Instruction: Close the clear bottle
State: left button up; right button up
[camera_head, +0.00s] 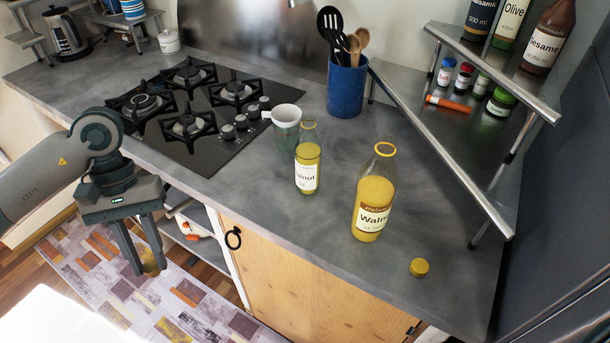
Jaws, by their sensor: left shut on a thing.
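Two clear glass bottles with yellow contents stand upright and uncapped on the grey counter (290,240). The smaller bottle (307,168) is nearer the cooktop, and its label is partly readable. The larger bottle (374,195), labelled Walnut, stands to its right and closer to the front. A yellow cap (419,267) lies on the counter right of the larger bottle. My left gripper (146,268) points down in front of the counter, left of both bottles. It is shut on a second yellow cap (151,262), partly hidden by the fingers. My right gripper is out of view.
A blue utensil holder (347,85) is farther back. A metal corner shelf (455,140) with jars and bottles rises at the right. The black cooktop (205,110) is at the left. The front counter between cooktop and bottles is clear.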

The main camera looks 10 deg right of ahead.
aim_at(308, 149)
jog(key=i+j, duration=0.2)
jog(key=j, duration=0.2)
jog(key=i+j, duration=0.45)
jog(key=j, duration=0.3)
jog(key=i+j, duration=0.25)
jog(key=j, duration=0.15)
jog(key=i+j, duration=0.2)
jog(key=j, duration=0.2)
jog(key=i+j, duration=0.25)
jog(key=j+z, duration=0.1)
jog(key=z, duration=2.5)
